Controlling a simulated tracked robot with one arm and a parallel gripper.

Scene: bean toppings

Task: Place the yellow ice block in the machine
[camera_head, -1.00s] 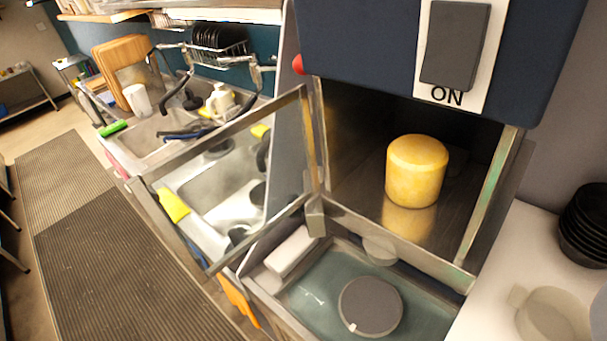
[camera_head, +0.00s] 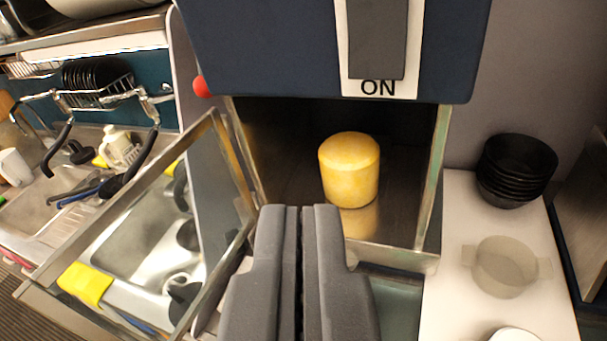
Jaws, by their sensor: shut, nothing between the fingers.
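The yellow ice block (camera_head: 349,168) is a short upright cylinder. It stands on the floor of the machine's open chamber, under the dark blue machine body (camera_head: 270,50) marked ON. The glass door (camera_head: 150,235) with a metal frame is swung open to the left. My gripper (camera_head: 307,212) is in front of the chamber at the bottom centre, apart from the block. Its two dark grey fingers are shut with nothing between them. The gripper hides part of the chamber's front edge and the area below it.
A white counter (camera_head: 455,300) at the right holds a stack of black bowls (camera_head: 517,168) and a translucent container (camera_head: 503,266). A sink (camera_head: 140,225) with a dish rack (camera_head: 97,90) is at the left. The open door takes up room left of the chamber.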

